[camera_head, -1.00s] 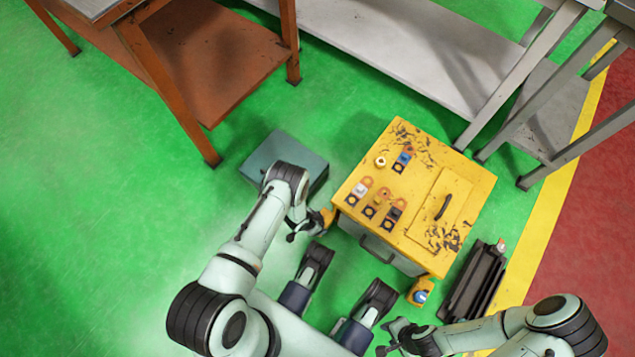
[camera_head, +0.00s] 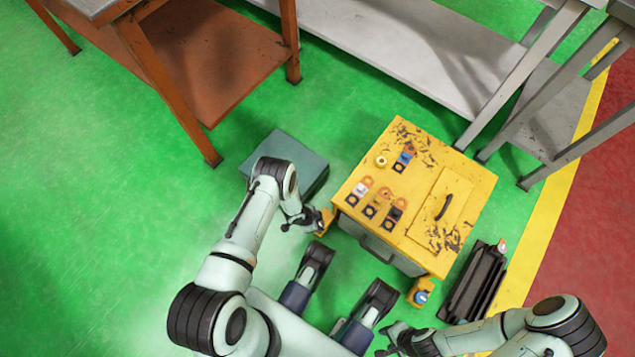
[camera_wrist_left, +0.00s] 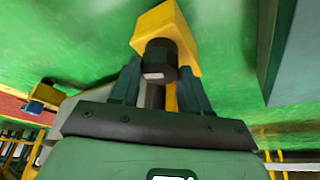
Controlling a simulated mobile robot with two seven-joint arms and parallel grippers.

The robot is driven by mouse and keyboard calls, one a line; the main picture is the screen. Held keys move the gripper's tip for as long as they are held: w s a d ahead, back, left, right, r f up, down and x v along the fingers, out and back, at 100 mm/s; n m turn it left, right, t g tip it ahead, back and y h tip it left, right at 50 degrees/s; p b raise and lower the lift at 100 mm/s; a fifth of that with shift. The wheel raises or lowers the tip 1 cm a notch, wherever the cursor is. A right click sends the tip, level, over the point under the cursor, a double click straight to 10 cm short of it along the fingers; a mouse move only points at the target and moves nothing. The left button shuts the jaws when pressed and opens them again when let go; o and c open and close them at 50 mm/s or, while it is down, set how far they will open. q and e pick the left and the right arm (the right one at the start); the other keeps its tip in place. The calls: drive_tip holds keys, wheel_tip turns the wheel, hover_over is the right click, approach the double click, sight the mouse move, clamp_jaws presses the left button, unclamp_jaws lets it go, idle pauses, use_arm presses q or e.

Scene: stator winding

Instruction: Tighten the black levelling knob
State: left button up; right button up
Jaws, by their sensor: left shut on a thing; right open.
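The black levelling knob (camera_wrist_left: 159,60) shows in the left wrist view, a dark cylinder with a pale mark, in front of a yellow bracket (camera_wrist_left: 166,20). My left gripper (camera_wrist_left: 157,85) has its fingers on both sides of the knob and is shut on it. In the head view my left gripper (camera_head: 312,219) is at the yellow bracket (camera_head: 327,220) on the left corner of the yellow cabinet (camera_head: 352,200); the knob itself is hidden there. My right gripper (camera_head: 388,340) is open and empty near the bottom, below a second yellow bracket with a blue part (camera_head: 421,292).
A dark green box (camera_head: 290,160) stands on the floor behind my left gripper. Black rails (camera_head: 474,283) lie right of the cabinet. An orange table (camera_head: 215,70) and grey benches (camera_head: 400,45) stand behind. Green floor at the left is clear.

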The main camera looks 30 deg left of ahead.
use_arm(q)
drive_tip(key=m+g+h, duration=0.1)
drive_tip(key=m, duration=0.3)
drive_tip(key=shift+w+m, duration=0.15)
drive_tip(key=shift+m, duration=0.15)
drive_tip(key=m+g, duration=0.2)
drive_tip(key=m, duration=0.3)
drive_tip(key=shift+w, duration=0.1)
drive_tip(key=m+g, duration=0.2)
drive_tip(key=m, duration=0.2)
drive_tip(key=shift+w+m, duration=0.1)
drive_tip(key=shift+m, duration=0.3)
drive_tip(key=shift+w+m+g+y, duration=0.1)
drive_tip(key=shift+m+g+y, duration=0.35)
drive_tip(key=shift+m, duration=0.85)
drive_tip(key=shift+m+g+y, duration=0.35)
drive_tip(key=shift+m+g, duration=0.1)
drive_tip(key=shift+m, duration=0.85)
drive_tip(key=o, duration=1.1)
drive_tip(key=shift+c, duration=0.2)
